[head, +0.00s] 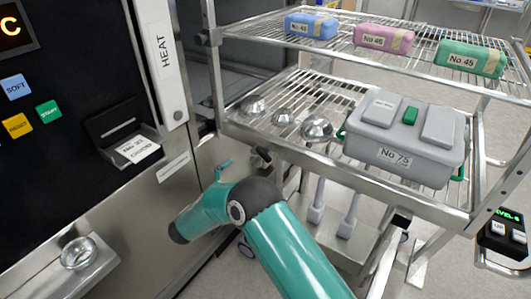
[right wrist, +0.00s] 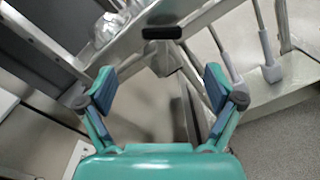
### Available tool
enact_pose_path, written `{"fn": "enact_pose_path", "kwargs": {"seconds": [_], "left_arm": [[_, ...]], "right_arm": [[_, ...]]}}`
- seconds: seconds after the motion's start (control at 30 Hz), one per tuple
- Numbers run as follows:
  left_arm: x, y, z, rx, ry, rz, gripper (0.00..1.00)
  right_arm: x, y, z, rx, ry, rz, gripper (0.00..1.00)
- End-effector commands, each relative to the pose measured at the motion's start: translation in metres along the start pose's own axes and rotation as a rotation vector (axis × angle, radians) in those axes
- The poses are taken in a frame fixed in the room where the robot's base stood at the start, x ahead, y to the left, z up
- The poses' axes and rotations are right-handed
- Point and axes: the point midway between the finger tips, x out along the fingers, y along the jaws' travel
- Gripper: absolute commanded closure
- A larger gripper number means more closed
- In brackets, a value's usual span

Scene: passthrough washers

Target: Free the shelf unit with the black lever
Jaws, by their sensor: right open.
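The shelf unit (head: 335,172) is a metal rack with wire shelves, standing against the steel machine front. The black lever (right wrist: 162,32) shows in the right wrist view as a short dark bar on the rack's metal rail. In the head view a small dark lever end (head: 262,153) shows below the rack's near left corner. My right gripper (right wrist: 160,87) is open and empty, with the lever ahead of its fingers and apart from them. In the head view my right arm hides most of this gripper. My left gripper is not in view.
A grey box (head: 427,172) labelled No 75 and several shiny metal bowls stand on the lower shelf. Blue, pink and green wrapped packs lie on the upper shelf. A control panel (head: 40,110) is on the left. A black level box (head: 503,237) is at right.

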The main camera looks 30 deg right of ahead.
Motion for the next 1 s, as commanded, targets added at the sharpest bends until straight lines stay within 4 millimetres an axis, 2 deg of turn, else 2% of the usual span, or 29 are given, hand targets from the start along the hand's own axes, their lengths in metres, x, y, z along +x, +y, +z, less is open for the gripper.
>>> {"fn": "enact_pose_path", "kwargs": {"seconds": [0.03,0.3,0.5,0.7,1.0], "left_arm": [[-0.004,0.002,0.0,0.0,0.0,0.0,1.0],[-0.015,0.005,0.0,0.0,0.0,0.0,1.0],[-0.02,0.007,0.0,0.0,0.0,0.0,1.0],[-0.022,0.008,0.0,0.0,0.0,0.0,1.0],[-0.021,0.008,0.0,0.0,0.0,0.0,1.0]], "right_arm": [[0.013,-0.001,0.002,-0.001,-0.002,-0.005,0.08],[0.071,-0.001,0.002,-0.001,-0.001,-0.005,0.08],[0.104,-0.001,0.001,-0.001,0.0,-0.003,0.08],[0.119,-0.001,0.0,-0.002,0.001,-0.001,0.08],[0.122,-0.002,0.0,-0.002,0.002,-0.002,0.08]]}}
